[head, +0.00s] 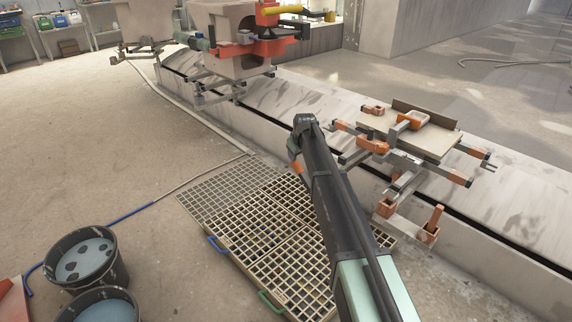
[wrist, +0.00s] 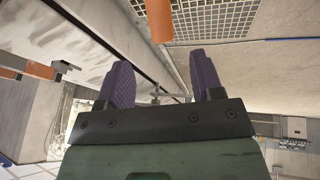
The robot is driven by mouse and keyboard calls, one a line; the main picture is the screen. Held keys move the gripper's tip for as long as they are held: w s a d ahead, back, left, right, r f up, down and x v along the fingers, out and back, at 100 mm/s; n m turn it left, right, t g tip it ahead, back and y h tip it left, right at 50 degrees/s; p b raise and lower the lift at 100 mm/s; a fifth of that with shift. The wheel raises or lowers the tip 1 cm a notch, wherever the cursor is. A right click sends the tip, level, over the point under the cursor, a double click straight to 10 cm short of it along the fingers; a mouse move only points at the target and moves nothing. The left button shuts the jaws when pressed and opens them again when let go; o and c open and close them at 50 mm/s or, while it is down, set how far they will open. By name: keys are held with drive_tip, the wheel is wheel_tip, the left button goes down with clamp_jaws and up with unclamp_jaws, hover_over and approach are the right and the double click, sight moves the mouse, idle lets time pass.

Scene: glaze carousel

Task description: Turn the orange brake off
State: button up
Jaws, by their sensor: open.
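A low carriage (head: 440,143) with several orange parts stands on the rail at the right in the head view. A short upright orange post (head: 437,219), which looks like the brake lever, stands on its front bracket. I cannot tell its setting. In the wrist view, an orange cylinder (wrist: 158,20) shows at the top, beyond the fingertips and apart from them; I cannot tell whether it is the same post. My gripper (wrist: 157,70) is open and empty, with two purple fingers. In the head view my arm hides most of it.
A floor grating (head: 270,232) lies beside the rail plinth (head: 310,105). Another carriage with a large body (head: 235,45) stands farther along the rail. Buckets (head: 85,258) stand at lower left. A hose (head: 200,176) crosses the floor. The floor at left is mostly clear.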

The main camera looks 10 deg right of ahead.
sight(297, 165)
drive_tip(key=b+x, duration=1)
drive_tip(key=x, duration=0.1)
drive_tip(key=shift+s+f, duration=0.15)
drive_tip(key=shift+c, duration=0.2)
clamp_jaws()
